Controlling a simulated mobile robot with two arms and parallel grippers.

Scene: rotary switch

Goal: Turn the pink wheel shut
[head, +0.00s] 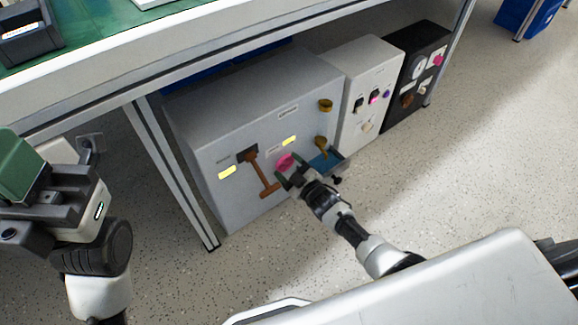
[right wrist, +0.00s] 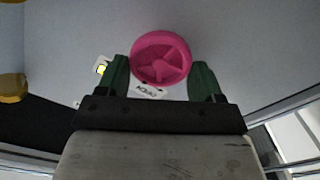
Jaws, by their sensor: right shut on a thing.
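The pink wheel (head: 284,162) is on the front of the large grey cabinet (head: 212,194) under the bench. In the right wrist view the round wheel (right wrist: 160,57), with inner spokes, shows between the two green fingers of my right gripper (right wrist: 160,80). The fingers are at its left and right sides, shut on it. In the head view my right gripper (head: 300,177) reaches the cabinet face and hides part of the wheel. My left gripper (head: 35,180) is at the left edge, away from the cabinet; its finger gap is not clear.
A brown lever (head: 263,176) is left of the wheel, and yellow-brown knobs (head: 325,105) are to the right. A white box (head: 366,70) and a black box (head: 424,67) stand beside the cabinet. A bench leg (head: 178,180) is at left. The floor in front is clear.

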